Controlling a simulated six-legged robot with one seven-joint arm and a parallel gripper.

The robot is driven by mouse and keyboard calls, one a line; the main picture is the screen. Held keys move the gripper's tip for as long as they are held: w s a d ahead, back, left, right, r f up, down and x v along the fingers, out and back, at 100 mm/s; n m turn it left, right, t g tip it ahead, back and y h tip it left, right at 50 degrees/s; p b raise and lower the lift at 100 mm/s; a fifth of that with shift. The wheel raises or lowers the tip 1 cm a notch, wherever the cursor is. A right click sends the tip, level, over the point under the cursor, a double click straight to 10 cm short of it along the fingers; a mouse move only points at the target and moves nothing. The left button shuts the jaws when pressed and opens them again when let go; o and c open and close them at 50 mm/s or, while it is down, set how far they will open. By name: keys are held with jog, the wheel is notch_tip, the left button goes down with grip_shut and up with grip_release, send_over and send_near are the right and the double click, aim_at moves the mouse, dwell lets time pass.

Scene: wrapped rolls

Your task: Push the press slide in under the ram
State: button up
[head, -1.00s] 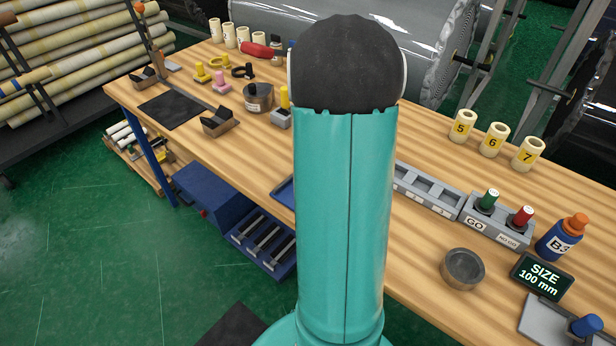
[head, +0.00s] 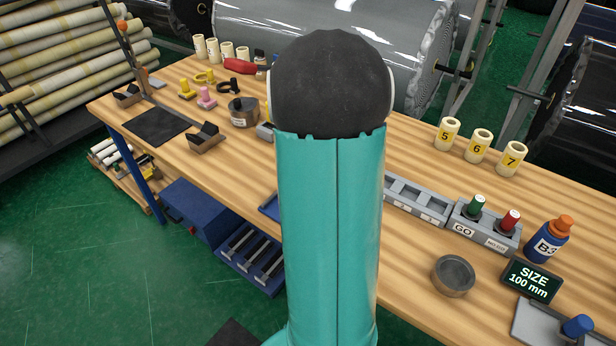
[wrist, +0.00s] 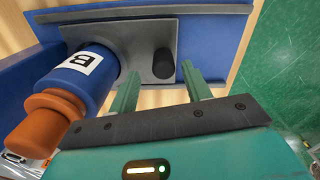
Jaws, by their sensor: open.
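The press slide (wrist: 139,40), a grey plate with an upright black knob (wrist: 163,63), lies on a blue base (wrist: 215,22) in the wrist view. A blue bottle (wrist: 82,78) with an orange cap and a partly visible label stands at the slide's left part. My gripper (wrist: 160,74) is open and empty. Its two teal fingers point toward the slide's near edge, with the knob just beyond and between the tips; contact cannot be told. I cannot make out the ram. In the head view my arm hides the slide and gripper; only a blue edge (head: 268,205) shows beside it.
On the bench (head: 400,255) right of my arm are a grey tray (head: 416,197), a GO button box (head: 482,231), a round metal dish (head: 453,275), a size display (head: 530,280) and another blue bottle (head: 548,243). Green floor (wrist: 285,60) lies right in the wrist view.

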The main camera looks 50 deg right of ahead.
notch_tip(320, 180, up, 10)
jog(key=shift+r, duration=0.15)
dwell(0.6)
jog(key=w+a+r+m+t+h, duration=0.1)
jog(key=a+r, duration=0.2)
jog(key=a, duration=0.7)
jog(key=w+a+r+t, duration=0.1)
jog(key=a+r+t, duration=0.15)
jog(key=a, duration=0.85)
jog(key=s+a+t, duration=0.1)
jog(key=s+a, duration=0.2)
jog(key=a, duration=0.4)
jog(key=s+a+m+t+y, duration=0.1)
jog(key=s+a, duration=0.3)
jog(key=a, duration=0.4)
jog(key=shift+a+f+m, duration=0.15)
jog(key=shift+f+m, duration=0.15)
jog(key=shift+f, duration=0.05)
jog(key=shift+c, duration=0.4)
